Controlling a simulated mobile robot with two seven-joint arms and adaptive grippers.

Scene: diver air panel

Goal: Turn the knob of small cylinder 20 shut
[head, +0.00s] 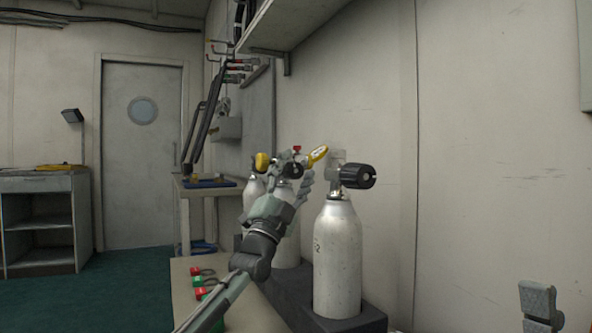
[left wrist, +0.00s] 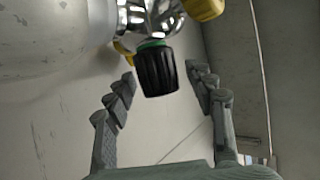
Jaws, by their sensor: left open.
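Several silver cylinders stand in a row along the wall. The nearest cylinder (head: 338,262) has a black knob (head: 357,176) on its valve; its marking is too small to read surely, so I cannot tell which one is cylinder 20. My left gripper (head: 297,174) is at the valve of the cylinder behind it and partly hides that valve. In the left wrist view, a black ribbed knob (left wrist: 157,72) with a green ring sits on a chrome valve (left wrist: 148,20), between the open fingers and apart from both. A grey piece at the lower right (head: 540,305) seems to be my right gripper, mostly cut off.
A yellow tag (head: 318,155) and a red fitting (head: 297,149) are close to my left gripper. The cylinders stand in a dark rack (head: 345,322) beside a bench (head: 183,268) with red and green fittings. A shelf (head: 290,22) hangs above.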

